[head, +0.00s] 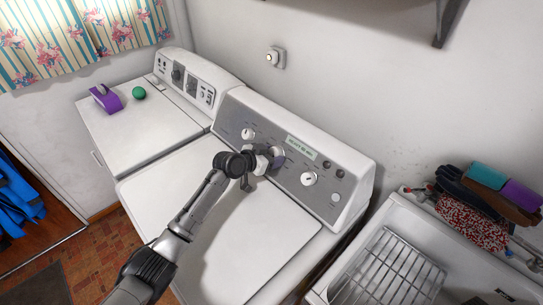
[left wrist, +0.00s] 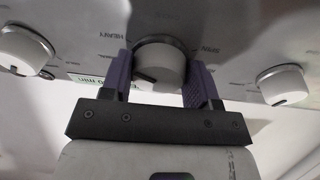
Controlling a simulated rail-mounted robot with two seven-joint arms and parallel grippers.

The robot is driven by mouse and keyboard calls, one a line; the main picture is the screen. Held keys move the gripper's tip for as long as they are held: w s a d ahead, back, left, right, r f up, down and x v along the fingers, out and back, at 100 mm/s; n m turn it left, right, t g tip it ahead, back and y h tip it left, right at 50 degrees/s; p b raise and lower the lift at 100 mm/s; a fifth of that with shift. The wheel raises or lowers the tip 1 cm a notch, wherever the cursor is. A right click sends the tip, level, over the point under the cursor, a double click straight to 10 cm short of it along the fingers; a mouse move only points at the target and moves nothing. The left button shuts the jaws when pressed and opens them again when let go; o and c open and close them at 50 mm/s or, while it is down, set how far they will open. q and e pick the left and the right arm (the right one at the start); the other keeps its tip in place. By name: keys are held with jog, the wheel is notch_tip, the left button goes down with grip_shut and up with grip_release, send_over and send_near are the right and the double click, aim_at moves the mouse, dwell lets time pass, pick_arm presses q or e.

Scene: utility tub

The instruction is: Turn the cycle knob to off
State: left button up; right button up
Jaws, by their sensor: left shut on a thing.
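The cycle knob (left wrist: 160,65) is, as far as I can tell, the round white middle knob on the washer's grey control panel (head: 243,112). A short dark mark on its face points to the lower left in the left wrist view. Small printed labels circle it; the off mark cannot be made out. My left gripper (head: 276,157) is at the panel, its two purple fingers on either side of this knob and shut on it. In the head view the gripper mostly hides the knob. My right gripper is not in view.
White knobs sit left (head: 248,134) and right (head: 309,179) of the gripped one. A small lit display (head: 301,147) is above it. A second white machine (head: 147,128) carries a purple object (head: 105,99) and green ball (head: 139,93). A sink with a wire rack (head: 390,268) is right.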

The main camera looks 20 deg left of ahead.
pick_arm(q)
jog(key=c, duration=0.3)
jog(key=shift+r+n+p, duration=0.2)
jog(key=shift+n+p, duration=0.4)
jog(key=shift+p, duration=0.2)
jog(key=shift+c, duration=0.3)
jog(key=n+p, duration=0.4)
jog(key=n+y+p, duration=0.1)
jog(key=n+p, duration=0.3)
jog(key=n, duration=0.1)
jog(key=n+y+p, duration=0.1)
jog(key=n+p, duration=0.3)
jog(key=p, duration=0.1)
jog(key=shift+s+d+r+n+t, duration=0.1)
jog(key=shift+d+r+n+t, duration=0.05)
jog(key=shift+d+n+t, duration=0.2)
jog(key=n+p, duration=0.3)
jog(key=shift+n+y, duration=0.35)
jog(key=shift+y, duration=0.05)
jog(key=n+p, duration=0.2)
jog(key=n, duration=0.1)
jog(key=shift+d, duration=0.1)
jog(key=n+g+p, duration=0.1)
jog(key=n, duration=0.1)
jog(key=shift+n+y+p, duration=0.3)
jog(key=shift+n+p, duration=0.1)
jog(key=shift+n, duration=0.6)
